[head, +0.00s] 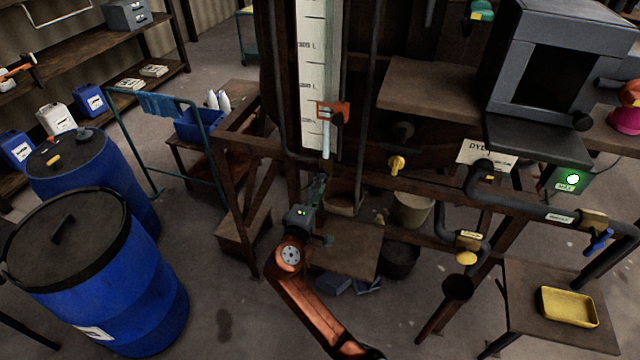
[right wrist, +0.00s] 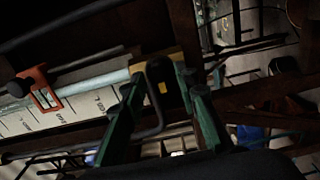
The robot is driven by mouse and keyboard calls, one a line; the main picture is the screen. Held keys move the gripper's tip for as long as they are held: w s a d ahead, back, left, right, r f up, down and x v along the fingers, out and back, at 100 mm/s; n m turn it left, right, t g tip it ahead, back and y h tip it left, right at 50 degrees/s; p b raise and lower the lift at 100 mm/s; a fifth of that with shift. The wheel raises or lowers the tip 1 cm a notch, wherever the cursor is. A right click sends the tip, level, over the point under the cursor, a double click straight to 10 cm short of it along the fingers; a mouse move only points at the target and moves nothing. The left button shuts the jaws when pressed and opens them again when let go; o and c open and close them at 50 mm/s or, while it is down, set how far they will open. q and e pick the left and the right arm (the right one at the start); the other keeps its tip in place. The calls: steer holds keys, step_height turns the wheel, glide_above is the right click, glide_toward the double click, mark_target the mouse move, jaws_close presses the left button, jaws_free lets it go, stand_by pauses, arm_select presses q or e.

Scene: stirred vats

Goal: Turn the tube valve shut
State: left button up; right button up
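The sight tube (head: 326,140) stands upright beside a white scale marked in litres. In the right wrist view, the pale tube (right wrist: 95,83) runs into a yellow valve body (right wrist: 178,58). A black valve handle (right wrist: 161,92) with a small yellow mark sits in front of that body. My right gripper (head: 319,184) is just below the tube's lower end in the head view and hides the valve there. In the right wrist view, its green fingers (right wrist: 160,84) are apart, one on each side of the handle; contact cannot be told. My left gripper is not in view.
A red clamp (head: 333,112) sits on the tube above my gripper. The rusty frame, pipes, a yellow valve handle (head: 397,165) and a wooden shelf (head: 345,248) crowd the space around. Blue drums (head: 110,285) stand at the left; a yellow tray (head: 567,306) lies at the right.

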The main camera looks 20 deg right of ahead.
steer(key=v, duration=0.6)
steer(key=shift+a, duration=0.15)
